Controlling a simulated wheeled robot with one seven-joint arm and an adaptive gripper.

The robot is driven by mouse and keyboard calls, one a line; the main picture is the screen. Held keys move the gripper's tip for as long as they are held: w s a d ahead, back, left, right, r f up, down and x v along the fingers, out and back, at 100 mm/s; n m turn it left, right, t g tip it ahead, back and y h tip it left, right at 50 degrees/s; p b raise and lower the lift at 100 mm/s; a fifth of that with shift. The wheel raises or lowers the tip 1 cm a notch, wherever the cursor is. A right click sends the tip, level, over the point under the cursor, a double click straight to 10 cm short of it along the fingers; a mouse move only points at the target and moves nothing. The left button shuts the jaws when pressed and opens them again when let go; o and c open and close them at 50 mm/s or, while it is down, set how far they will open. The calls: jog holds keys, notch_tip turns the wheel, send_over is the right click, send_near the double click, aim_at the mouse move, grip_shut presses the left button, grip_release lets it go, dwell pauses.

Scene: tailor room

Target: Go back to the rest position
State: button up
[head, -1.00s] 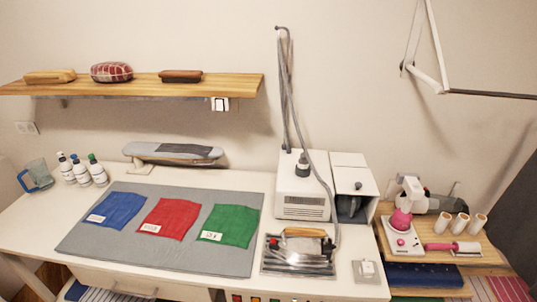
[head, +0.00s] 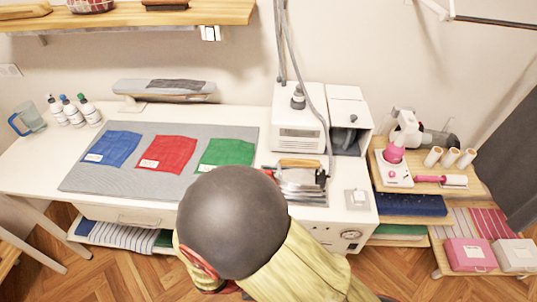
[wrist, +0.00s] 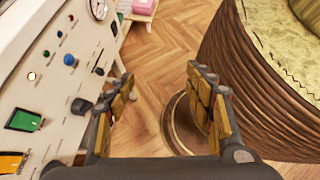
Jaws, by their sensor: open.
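My gripper (wrist: 160,85) shows in the wrist view with its two padded fingers spread apart and nothing between them. It hangs over the wooden floor, between a white control panel on the left and a round ribbed brown piece on the right. In the head view my yellow arm with a dark rounded joint fills the lower middle, in front of the table, and hides the gripper's fingers. The iron (head: 300,178) rests on its metal plate, partly behind my arm.
The white table (head: 60,165) carries a grey mat (head: 90,185) with blue (head: 113,148), red (head: 168,152) and green (head: 226,153) cloths. A steam unit (head: 298,130) stands behind the iron. A wooden shelf (head: 140,16) is above. The control panel (wrist: 55,75) is close left of the gripper.

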notch_tip(320, 180, up, 18)
jog(key=w+d+m+g+y, duration=0.1)
jog(key=w+m+y, duration=0.1)
jog(key=m+y, duration=1)
jog(key=d+r+m+t+h, duration=0.1)
jog(key=d+r+m+t, duration=0.4)
jog(key=r, duration=0.8)
jog(key=d+m, duration=0.3)
jog(key=d, duration=0.2)
jog(key=shift+w+d+h, duration=0.4)
